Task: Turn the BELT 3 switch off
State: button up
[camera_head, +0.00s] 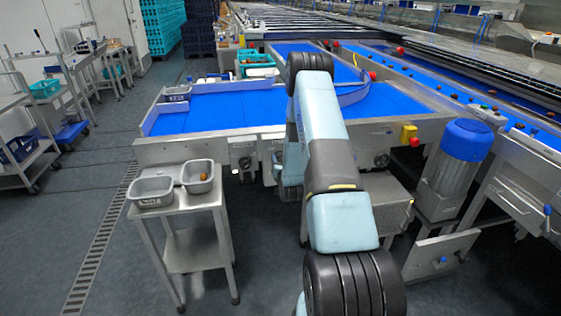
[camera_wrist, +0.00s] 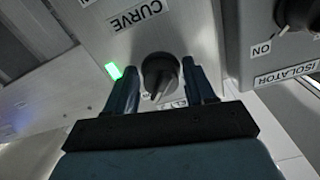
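In the wrist view a dark rotary switch knob (camera_wrist: 160,72) sits on a grey metal panel (camera_wrist: 105,32). Its pointer aims down in the picture. A label reading CURVE (camera_wrist: 137,14) is above it, and another label (camera_wrist: 180,103) below is mostly hidden, so I cannot read BELT 3. A green lamp (camera_wrist: 114,71) is lit to the left of the knob. My gripper (camera_wrist: 160,70) is open, with one finger on each side of the knob. Narrow gaps seem to show; contact is not clear. In the head view my arm hides the gripper and the switch.
In the wrist view a second box with a black knob (camera_wrist: 298,12), labelled ON and ISOLATOR, is close on the right. In the head view a blue belt (camera_head: 225,108) spans the middle. A steel stand (camera_head: 195,213) with two trays is at left, and a blue-topped motor (camera_head: 466,140) at right.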

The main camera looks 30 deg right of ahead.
jog(key=c, duration=0.8)
jog(key=shift+n, duration=0.4)
jog(key=n, duration=1.3)
jog(key=shift+n, duration=2)
